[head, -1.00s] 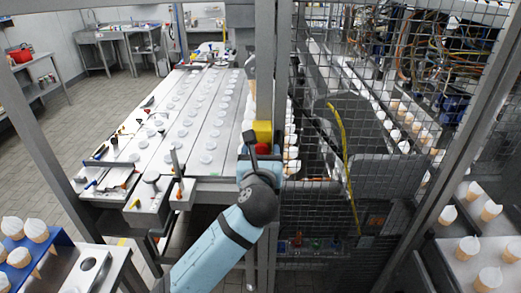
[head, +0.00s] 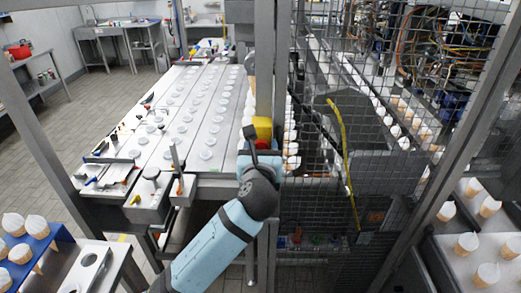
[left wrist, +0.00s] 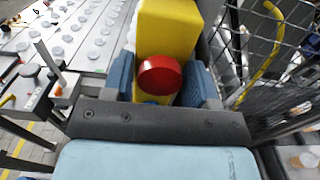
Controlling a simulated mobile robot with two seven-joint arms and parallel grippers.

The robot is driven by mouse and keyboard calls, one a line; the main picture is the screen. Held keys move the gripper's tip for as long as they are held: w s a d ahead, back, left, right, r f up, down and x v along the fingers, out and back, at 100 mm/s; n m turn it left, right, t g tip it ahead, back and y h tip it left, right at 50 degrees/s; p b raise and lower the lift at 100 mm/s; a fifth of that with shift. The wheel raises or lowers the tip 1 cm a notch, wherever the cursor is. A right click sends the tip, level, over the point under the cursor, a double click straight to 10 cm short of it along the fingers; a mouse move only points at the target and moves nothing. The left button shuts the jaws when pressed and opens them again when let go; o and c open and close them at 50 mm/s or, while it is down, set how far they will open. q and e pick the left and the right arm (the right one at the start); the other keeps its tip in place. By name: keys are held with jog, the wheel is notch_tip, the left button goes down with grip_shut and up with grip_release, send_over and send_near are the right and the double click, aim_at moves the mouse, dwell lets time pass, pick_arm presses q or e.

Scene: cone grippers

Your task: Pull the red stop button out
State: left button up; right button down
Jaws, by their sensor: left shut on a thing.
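The red stop button (left wrist: 160,75) is a round cap on the front of a yellow box (left wrist: 168,25), seen in the left wrist view. My left gripper (left wrist: 160,86) has one blue finger on each side of the button and is shut on it. In the head view the yellow box (head: 263,127) is fixed at the grey post, and my left gripper (head: 262,157) is right in front of it. My right gripper is not in view.
A wire mesh fence (head: 340,120) stands right of the post. A long conveyor table (head: 195,140) with several white discs lies to the left. Cones stand in a blue rack (head: 55,232) at lower left and on a surface at lower right.

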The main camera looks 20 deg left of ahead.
pick_arm(q)
jog(key=shift+s+d+f, duration=0.15)
jog(key=shift+s+f, duration=0.05)
jog(key=shift+f, duration=0.1)
dwell(0.4)
jog(key=shift+s+d+f, duration=0.1)
jog(key=shift+s, duration=0.1)
dwell(0.3)
jog(key=shift+s, duration=0.25)
jog(key=shift+c, duration=1)
jog(key=shift+s+r, duration=0.25)
jog(key=shift+r, duration=0.1)
jog(key=o, duration=0.9)
jog(key=shift+r, duration=0.1)
jog(key=shift+c, duration=0.2)
